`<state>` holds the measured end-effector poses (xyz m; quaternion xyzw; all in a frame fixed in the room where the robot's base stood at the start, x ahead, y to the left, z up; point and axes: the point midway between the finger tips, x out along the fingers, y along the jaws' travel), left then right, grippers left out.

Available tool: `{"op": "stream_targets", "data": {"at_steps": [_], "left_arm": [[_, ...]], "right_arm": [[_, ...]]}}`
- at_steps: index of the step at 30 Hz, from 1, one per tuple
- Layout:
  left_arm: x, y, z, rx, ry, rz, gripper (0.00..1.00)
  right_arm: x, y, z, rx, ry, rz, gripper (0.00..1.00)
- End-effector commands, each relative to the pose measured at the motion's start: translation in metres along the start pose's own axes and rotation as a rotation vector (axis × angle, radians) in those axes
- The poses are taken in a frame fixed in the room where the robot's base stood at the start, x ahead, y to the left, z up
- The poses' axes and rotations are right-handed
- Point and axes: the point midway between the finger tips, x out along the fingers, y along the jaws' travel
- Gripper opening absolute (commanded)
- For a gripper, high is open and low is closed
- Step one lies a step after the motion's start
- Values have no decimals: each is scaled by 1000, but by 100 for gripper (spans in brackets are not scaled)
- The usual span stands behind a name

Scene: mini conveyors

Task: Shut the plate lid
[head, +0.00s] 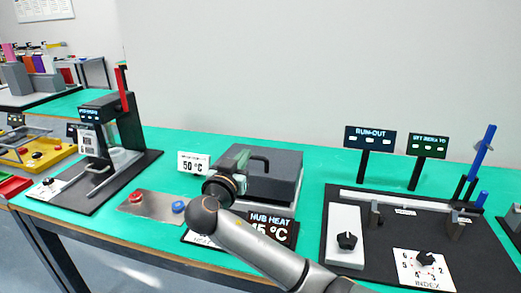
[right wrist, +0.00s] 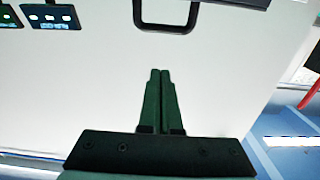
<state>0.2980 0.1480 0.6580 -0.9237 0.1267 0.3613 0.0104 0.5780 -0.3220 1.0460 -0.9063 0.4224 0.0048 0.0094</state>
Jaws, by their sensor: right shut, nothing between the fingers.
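The plate lid (head: 283,168) is a dark grey slab on the heater unit behind the display that reads HUB HEAT (head: 269,226). How far the lid is open is hard to tell. Its black loop handle (head: 260,158) shows on it, and also at the top of the right wrist view (right wrist: 166,27). My right gripper (head: 242,158) is at the lid's left side, close to the handle, and hides part of the unit. In the right wrist view its green fingers (right wrist: 160,72) are together and empty, apart from the handle in the picture. My left gripper is not in view.
A plate with red and blue buttons (head: 152,205) lies left of the unit. A small 50 °C sign (head: 193,163) stands behind. A press-like station (head: 110,150) is further left. The run-out and index station (head: 400,230) is on the right. Green table shows between them.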

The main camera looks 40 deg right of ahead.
Motion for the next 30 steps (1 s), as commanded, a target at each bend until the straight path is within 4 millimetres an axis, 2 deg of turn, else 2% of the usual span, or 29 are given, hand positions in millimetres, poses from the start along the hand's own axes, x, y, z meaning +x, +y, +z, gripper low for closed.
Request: {"op": "stream_targets", "data": {"at_steps": [5,18,19,24,30], "left_arm": [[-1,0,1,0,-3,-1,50],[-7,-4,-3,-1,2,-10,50],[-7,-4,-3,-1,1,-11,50],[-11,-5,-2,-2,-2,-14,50],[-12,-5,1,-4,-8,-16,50]], "right_arm": [[12,1,-1,-2,4,5,0],[100,1,-2,-2,2,6,0],[102,1,0,-3,1,4,0],[82,0,22,-2,1,0,0],[75,1,31,-1,1,2,0]]}}
